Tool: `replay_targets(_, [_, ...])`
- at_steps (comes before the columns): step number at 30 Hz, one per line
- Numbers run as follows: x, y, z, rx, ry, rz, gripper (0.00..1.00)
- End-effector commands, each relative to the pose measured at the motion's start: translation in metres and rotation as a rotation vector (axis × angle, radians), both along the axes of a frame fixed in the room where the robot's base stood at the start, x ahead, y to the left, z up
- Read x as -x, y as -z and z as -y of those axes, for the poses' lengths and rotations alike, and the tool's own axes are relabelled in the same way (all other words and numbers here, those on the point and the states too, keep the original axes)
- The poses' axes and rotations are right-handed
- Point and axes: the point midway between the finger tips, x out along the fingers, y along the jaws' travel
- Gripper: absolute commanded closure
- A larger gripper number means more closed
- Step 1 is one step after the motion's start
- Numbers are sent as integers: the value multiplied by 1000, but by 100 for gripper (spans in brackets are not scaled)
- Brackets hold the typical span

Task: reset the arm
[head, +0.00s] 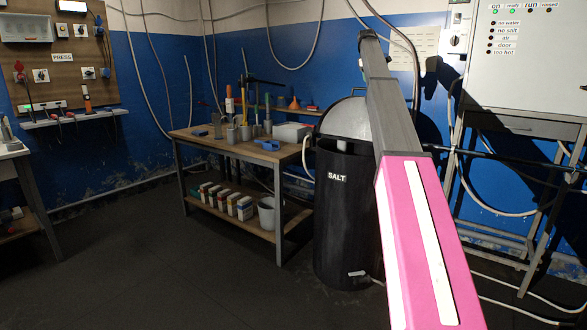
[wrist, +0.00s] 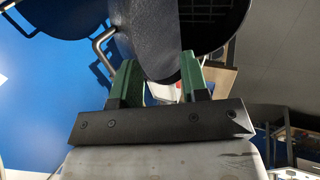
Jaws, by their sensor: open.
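My gripper (wrist: 158,72) shows in the wrist view with its two green fingers apart. A dark, curved panel with a rounded edge (wrist: 152,35) shows beyond and between the fingers. I cannot tell whether the fingers touch it. In the head view my pink and grey arm reaches up and away, across the right side of the black salt barrel (head: 345,225). The gripper itself cannot be made out there. The barrel's grey lid (head: 345,118) stands raised behind its opening.
A workbench (head: 185,133) with tools, cups and a blue item stands left of the barrel. Its lower shelf holds several small containers and a white bucket (head: 267,215). A control cabinet (head: 540,75) with indicator lamps is at the right. Hoses lie at the lower right. The left floor is clear.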

Motion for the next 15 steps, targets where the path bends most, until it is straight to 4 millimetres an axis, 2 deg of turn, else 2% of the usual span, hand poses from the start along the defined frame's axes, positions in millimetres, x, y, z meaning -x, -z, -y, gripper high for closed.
replay_targets(8, [17, 57, -10, -26, 36, -6, 59])
replay_targets(11, [25, 85, -16, -38, 56, -9, 59])
replay_targets(15, [42, 135, -25, -62, 95, -16, 59])
